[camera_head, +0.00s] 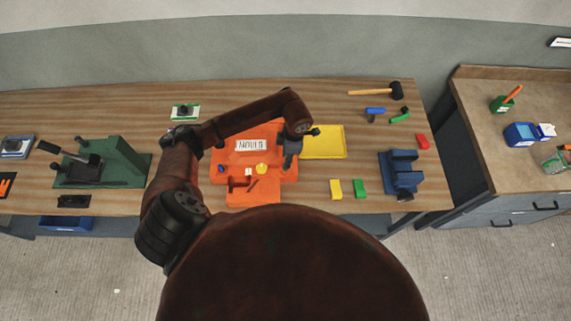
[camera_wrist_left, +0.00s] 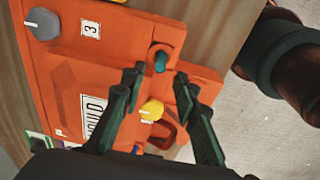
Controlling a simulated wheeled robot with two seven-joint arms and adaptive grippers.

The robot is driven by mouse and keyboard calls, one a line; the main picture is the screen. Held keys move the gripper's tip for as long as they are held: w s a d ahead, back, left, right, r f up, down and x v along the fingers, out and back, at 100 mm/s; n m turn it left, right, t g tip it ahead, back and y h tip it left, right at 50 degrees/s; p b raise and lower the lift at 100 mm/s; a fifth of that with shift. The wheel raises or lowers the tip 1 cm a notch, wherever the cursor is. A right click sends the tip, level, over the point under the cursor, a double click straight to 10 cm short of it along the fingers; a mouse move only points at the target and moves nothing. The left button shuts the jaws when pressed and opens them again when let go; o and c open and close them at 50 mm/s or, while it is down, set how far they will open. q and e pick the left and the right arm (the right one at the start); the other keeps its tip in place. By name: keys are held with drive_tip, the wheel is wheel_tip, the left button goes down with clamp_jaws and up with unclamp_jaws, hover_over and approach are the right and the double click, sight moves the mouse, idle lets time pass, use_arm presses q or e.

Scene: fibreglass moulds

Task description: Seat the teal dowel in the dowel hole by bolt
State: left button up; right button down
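The orange mould (camera_head: 225,160) lies on the wooden bench and bears a white MOULD label (camera_head: 251,145). In the left wrist view, the teal dowel (camera_wrist_left: 160,62) stands in or on a round orange recess near the mould's edge; how deep it sits cannot be told. My left gripper (camera_wrist_left: 159,78) is open, its two dark fingertips apart on either side of the dowel's near end, with no clear contact. In the head view my left gripper (camera_head: 290,158) is over the mould's right part and hides the dowel. My right gripper is not in view.
A yellow knob (camera_wrist_left: 152,110) and a grey knob (camera_wrist_left: 42,24) stand on the mould. A yellow tray (camera_head: 335,142) lies to its right. A green fixture (camera_head: 120,155) stands left and a blue one (camera_head: 402,175) right. Small blocks and a hammer (camera_head: 380,91) lie on the right.

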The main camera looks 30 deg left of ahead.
use_arm(q)
wheel_tip(320, 180, up, 6)
drive_tip(key=b, duration=0.1)
drive_tip(key=shift+w+d+r, duration=0.2)
drive_tip(key=shift+d+r, duration=0.05)
drive_tip(key=shift+d, duration=0.1)
idle(0.3)
